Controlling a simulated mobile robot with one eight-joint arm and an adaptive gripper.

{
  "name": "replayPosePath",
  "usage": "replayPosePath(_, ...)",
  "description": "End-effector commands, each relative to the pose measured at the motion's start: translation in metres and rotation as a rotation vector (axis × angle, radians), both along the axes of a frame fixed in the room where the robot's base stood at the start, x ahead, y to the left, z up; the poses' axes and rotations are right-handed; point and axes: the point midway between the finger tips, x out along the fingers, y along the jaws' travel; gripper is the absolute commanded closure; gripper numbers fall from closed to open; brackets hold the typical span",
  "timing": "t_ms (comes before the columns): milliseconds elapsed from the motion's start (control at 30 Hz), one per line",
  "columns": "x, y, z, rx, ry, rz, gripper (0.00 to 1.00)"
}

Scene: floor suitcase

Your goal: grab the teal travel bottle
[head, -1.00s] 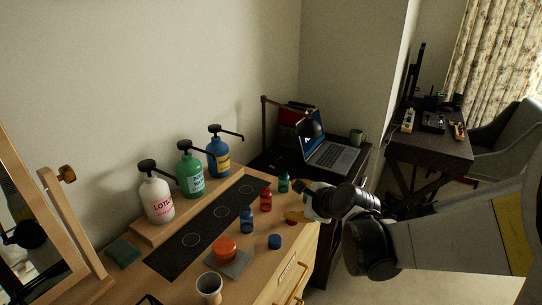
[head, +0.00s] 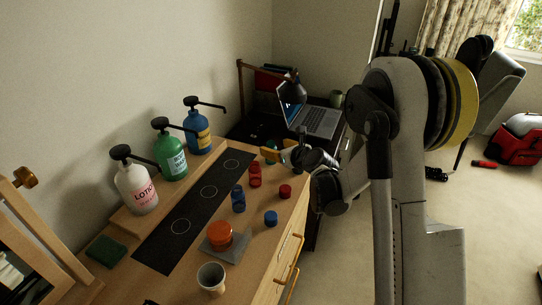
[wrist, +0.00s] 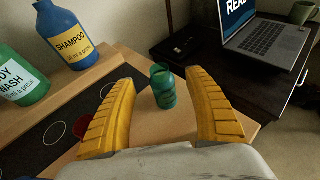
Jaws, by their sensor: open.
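The teal travel bottle (wrist: 163,92) stands upright and open-topped near the dresser's far right corner. In the wrist view it is between and a little beyond my two yellow finger pads. My gripper (wrist: 160,80) is open, with a gap on both sides of the bottle and nothing held. In the head view the bottle (head: 271,148) is partly covered by my gripper (head: 279,150), which reaches over the dresser from the right.
Red (head: 255,175) and blue (head: 238,199) travel bottles stand nearby, with a red cap (head: 285,191) and a blue cap (head: 270,218). Large pump bottles (head: 170,155) stand on the raised back shelf. A dark desk with a laptop (head: 310,118) lies beyond.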

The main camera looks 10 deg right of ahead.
Motion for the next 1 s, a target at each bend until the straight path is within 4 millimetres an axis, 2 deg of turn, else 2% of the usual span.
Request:
replayPosePath(33,0.008,0.002,-0.007,-0.001,0.000,0.001,0.38)
replayPosePath(200,0.031,0.008,-0.015,-0.001,0.001,0.003,0.38)
replayPosePath(500,0.037,0.009,-0.015,-0.002,0.000,0.001,0.38)
replayPosePath(533,0.037,0.009,-0.015,-0.002,0.000,0.001,0.42)
replayPosePath(667,0.037,0.009,-0.015,-0.002,0.000,0.001,0.82)
replayPosePath(700,0.037,0.009,-0.015,-0.002,0.000,0.001,0.86)
replayPosePath(1000,0.037,0.009,-0.015,-0.002,0.000,0.001,0.86)
